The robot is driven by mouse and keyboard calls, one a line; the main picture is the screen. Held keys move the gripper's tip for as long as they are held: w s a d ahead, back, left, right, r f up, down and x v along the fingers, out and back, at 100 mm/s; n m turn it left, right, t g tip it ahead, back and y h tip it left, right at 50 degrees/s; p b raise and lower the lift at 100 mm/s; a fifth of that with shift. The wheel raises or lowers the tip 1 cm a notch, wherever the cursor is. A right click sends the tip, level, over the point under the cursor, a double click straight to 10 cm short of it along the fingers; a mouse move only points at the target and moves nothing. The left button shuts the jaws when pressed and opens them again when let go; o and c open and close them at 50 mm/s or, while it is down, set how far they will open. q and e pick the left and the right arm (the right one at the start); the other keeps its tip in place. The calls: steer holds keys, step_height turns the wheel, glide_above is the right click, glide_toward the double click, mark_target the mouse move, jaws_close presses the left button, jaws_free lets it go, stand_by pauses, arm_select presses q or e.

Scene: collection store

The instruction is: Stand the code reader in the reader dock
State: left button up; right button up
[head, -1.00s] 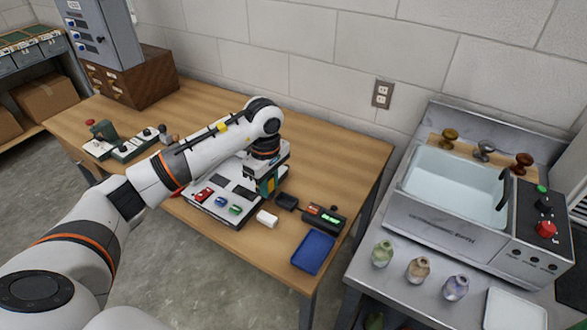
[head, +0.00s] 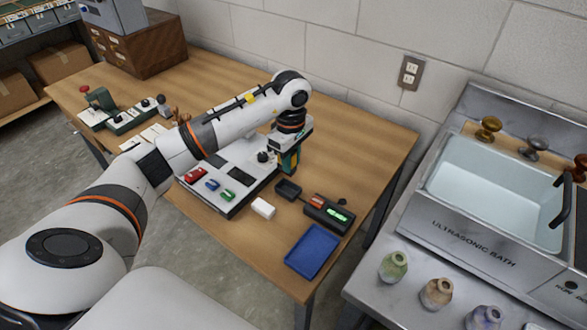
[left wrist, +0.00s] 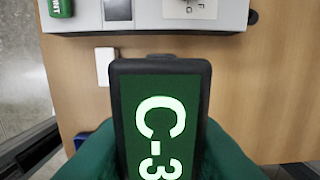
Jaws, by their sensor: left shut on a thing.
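My left gripper (head: 290,150) is shut on the code reader (head: 289,163), a teal body with a yellow part, held upright over the table behind the small black tray-like holder. In the left wrist view the reader's black-framed green screen (left wrist: 160,120) reads "C-3". Its dark green body shows on both sides below. The small black open holder (head: 288,190) on the table looks like the reader dock. It is empty, just in front of the reader. Whether the reader's lower end touches anything cannot be told. My right gripper is out of view.
A grey panel (head: 217,191) with red, blue and green pieces lies left of the holder. A white block (head: 263,208), a black device with a green display (head: 330,212) and a blue tray (head: 312,251) stand in front.

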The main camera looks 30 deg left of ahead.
arm_select(q)
steer(key=shift+w+f+b, duration=0.1)
steer(key=shift+f+b, duration=0.45)
steer(key=shift+f, duration=0.35)
steer(key=shift+f+b, duration=1.7)
steer(key=shift+f, duration=1)
steer(key=shift+f+b, duration=0.55)
steer(key=shift+b, duration=0.05)
steer(key=o, duration=0.5)
steer(key=shift+r, duration=0.1)
steer(key=shift+r+p, duration=3.5)
steer(key=shift+r, duration=1.9)
